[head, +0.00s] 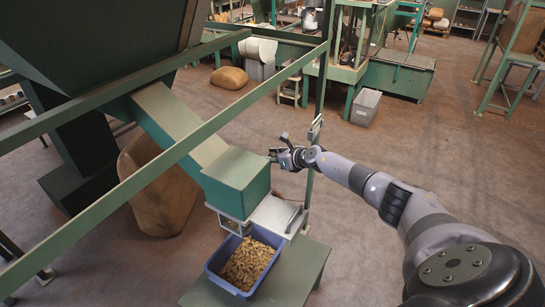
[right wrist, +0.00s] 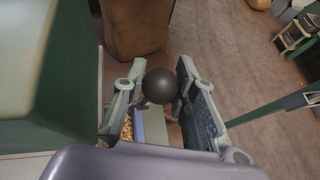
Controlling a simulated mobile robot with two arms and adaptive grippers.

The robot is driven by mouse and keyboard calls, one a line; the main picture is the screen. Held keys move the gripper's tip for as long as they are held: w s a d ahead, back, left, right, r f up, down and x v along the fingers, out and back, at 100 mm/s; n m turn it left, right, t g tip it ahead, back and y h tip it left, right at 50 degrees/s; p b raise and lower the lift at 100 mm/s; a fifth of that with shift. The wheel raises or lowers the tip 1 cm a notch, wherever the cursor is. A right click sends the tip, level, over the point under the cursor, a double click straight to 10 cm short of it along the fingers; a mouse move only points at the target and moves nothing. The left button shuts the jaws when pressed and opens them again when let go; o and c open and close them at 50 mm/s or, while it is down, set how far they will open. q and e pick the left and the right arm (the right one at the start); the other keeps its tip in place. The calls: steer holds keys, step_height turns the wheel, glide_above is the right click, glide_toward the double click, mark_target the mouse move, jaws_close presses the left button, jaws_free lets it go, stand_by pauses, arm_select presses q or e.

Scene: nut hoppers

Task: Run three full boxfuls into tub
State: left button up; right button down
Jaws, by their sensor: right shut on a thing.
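A blue tub (head: 212,272) holds a layer of brown nuts (head: 247,264) and stands on a green stand under the spout. A green box (head: 237,182) forms the lower end of a sloping chute (head: 180,120) above the tub. My right gripper (head: 275,156) is beside the box, on its far right side. In the right wrist view its two fingers are closed around a dark round knob (right wrist: 159,86). What the knob is fixed to is hidden. A strip of the tub (right wrist: 152,126) and some nuts show below the fingers there. My left gripper is not in view.
Green frame rails (head: 200,135) cross in front of the chute, and a post stands near my right gripper. A metal plate (head: 274,214) sits beside the tub. Brown sacks (head: 160,190) stand behind. A grey bin (head: 365,107) is farther back.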

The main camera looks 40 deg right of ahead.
steer(key=shift+w+r, duration=0.1)
steer(key=c, duration=1.3)
jaws_free()
steer(key=v, duration=1.2)
steer(key=shift+f, duration=0.2)
